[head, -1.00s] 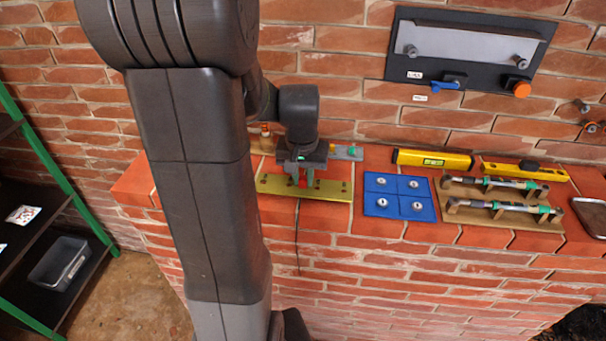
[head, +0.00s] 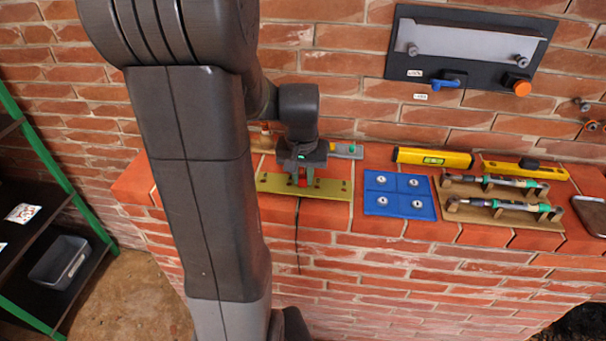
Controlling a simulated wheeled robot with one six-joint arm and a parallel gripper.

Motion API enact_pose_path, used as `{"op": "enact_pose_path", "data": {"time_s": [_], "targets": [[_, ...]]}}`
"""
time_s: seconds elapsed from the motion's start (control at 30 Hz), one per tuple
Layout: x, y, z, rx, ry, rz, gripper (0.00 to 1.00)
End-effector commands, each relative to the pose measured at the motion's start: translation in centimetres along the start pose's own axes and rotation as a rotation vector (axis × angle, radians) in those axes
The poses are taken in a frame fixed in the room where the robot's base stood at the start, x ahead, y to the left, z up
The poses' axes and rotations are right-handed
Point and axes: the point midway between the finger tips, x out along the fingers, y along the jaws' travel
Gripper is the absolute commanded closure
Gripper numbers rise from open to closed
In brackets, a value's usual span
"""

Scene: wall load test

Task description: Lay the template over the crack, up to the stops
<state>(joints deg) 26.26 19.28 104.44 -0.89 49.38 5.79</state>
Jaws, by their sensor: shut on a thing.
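The template is a yellow-olive plate (head: 330,189) with small dark holes, at the left part of the brick ledge. My gripper (head: 303,181) points down over its middle and is shut on a red part of it. I cannot make out the stops. I cannot tell whether the plate touches the ledge.
Right of the plate lie a blue mat (head: 399,207) with several round metal pieces, a wooden board (head: 480,215) with two torque wrenches, and yellow levels (head: 432,158). A grey-green tool (head: 347,151) lies behind the plate. A dark wall panel (head: 430,72) hangs above.

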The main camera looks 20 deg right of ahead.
Motion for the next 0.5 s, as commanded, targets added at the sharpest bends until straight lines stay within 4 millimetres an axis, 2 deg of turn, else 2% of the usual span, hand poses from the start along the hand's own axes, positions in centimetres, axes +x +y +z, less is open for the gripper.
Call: {"op": "enact_pose_path", "data": {"time_s": [0.5], "targets": [[1.1, 0.0, 0.1, 0.000, 0.000, 0.000, 1.00]]}}
